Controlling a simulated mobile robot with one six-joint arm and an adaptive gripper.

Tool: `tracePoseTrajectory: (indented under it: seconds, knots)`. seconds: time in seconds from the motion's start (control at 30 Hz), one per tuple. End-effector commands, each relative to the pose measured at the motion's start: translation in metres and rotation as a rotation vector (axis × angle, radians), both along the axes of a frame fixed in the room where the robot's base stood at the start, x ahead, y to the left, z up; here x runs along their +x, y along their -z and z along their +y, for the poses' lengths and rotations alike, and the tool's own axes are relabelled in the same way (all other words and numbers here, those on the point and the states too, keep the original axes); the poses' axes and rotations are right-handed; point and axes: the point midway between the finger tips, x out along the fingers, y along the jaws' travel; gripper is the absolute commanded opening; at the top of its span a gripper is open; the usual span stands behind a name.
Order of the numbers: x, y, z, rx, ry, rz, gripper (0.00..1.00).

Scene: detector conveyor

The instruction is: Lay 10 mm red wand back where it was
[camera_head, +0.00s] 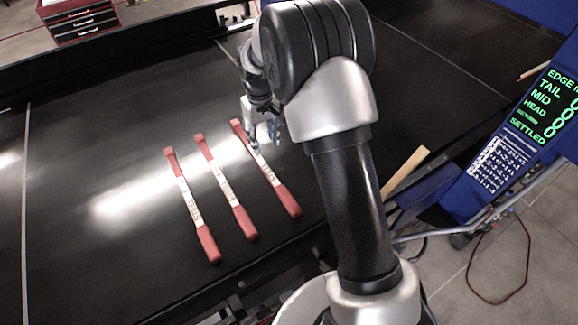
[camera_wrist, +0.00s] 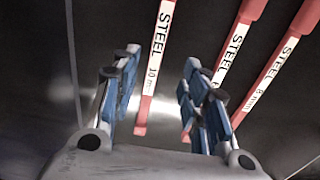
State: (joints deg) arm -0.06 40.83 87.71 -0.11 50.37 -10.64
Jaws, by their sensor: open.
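The 10 mm red wand (camera_wrist: 154,75) has red ends and a white label reading "STEEL 10 mm". In the wrist view it runs between my open fingers, with a gap on both sides. In the head view it appears to be the rightmost of three wands (camera_head: 283,198), lying on the black belt. My gripper (camera_head: 263,138) is over its far end; it also shows in the wrist view (camera_wrist: 160,65). The fingers are apart and hold nothing. I cannot tell how high the fingertips are above the belt.
Two similar wands lie beside it, the middle one (camera_head: 222,183) and the left one (camera_head: 189,200). One label in the wrist view reads 8 mm (camera_wrist: 270,75). The black belt (camera_head: 80,180) is bare to the left. A display panel (camera_head: 548,105) stands at the right.

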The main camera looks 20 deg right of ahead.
Motion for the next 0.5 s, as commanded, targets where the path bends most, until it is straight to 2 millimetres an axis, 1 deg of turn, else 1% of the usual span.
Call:
tracePoseTrajectory:
  seconds: [0.03, 0.07, 0.1, 0.13, 0.2, 0.27, 0.3, 0.37, 0.4, 0.47, 0.5]
  knots:
    - [-0.005, -0.020, 0.000, 0.001, 0.006, -0.019, 0.41]
    - [-0.010, -0.032, 0.000, 0.000, 0.010, -0.028, 0.41]
    - [-0.018, -0.049, 0.000, 0.000, 0.016, -0.043, 0.41]
    - [-0.025, -0.061, 0.000, 0.001, 0.021, -0.053, 0.41]
    - [-0.043, -0.090, -0.001, 0.002, 0.034, -0.079, 0.41]
    - [-0.061, -0.112, -0.001, 0.003, 0.045, -0.101, 0.41]
    - [-0.073, -0.125, -0.001, 0.004, 0.052, -0.116, 0.41]
    - [-0.092, -0.144, -0.001, 0.006, 0.063, -0.137, 0.41]
    - [-0.105, -0.155, -0.001, 0.007, 0.071, -0.152, 0.41]
    - [-0.125, -0.171, -0.001, 0.008, 0.081, -0.174, 0.41]
    - [-0.140, -0.179, -0.001, 0.010, 0.088, -0.189, 0.41]
